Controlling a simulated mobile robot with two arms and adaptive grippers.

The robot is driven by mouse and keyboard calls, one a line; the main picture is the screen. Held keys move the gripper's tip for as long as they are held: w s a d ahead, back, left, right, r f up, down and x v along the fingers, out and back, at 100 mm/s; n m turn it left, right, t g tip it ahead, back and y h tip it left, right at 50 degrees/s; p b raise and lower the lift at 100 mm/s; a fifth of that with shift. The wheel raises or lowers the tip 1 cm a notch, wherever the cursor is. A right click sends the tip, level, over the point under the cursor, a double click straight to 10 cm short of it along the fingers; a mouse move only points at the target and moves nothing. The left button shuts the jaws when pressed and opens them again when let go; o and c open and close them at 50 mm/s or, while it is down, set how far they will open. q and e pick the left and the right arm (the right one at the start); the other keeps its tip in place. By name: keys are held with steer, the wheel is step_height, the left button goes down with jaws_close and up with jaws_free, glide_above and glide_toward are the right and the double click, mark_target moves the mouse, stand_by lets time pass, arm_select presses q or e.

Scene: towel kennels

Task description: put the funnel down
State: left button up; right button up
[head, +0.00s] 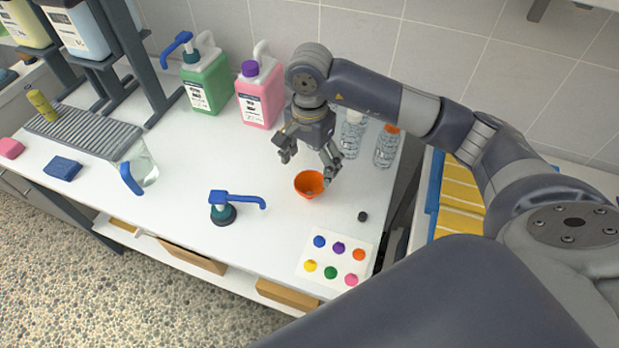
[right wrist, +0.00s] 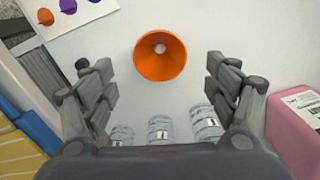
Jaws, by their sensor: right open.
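The orange funnel (head: 309,184) stands on the white table (head: 180,200), wide mouth up, right of the middle. It also shows in the right wrist view (right wrist: 160,57), seen from above with its pale hole near the centre. My right gripper (head: 310,160) is above and just behind the funnel, its fingers spread wide. In the right wrist view the right gripper (right wrist: 165,88) is open, with the funnel beyond the fingertips and clear of both fingers. My left gripper is not in view.
A blue pump head (head: 222,206) stands left of the funnel. Clear bottles (head: 386,148) stand behind right. A pink jug (head: 260,92) and green jug (head: 206,80) stand at the back. A colour-dot card (head: 336,262) and small black cap (head: 362,216) lie in front.

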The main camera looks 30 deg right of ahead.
steer(key=shift+r, duration=2.25)
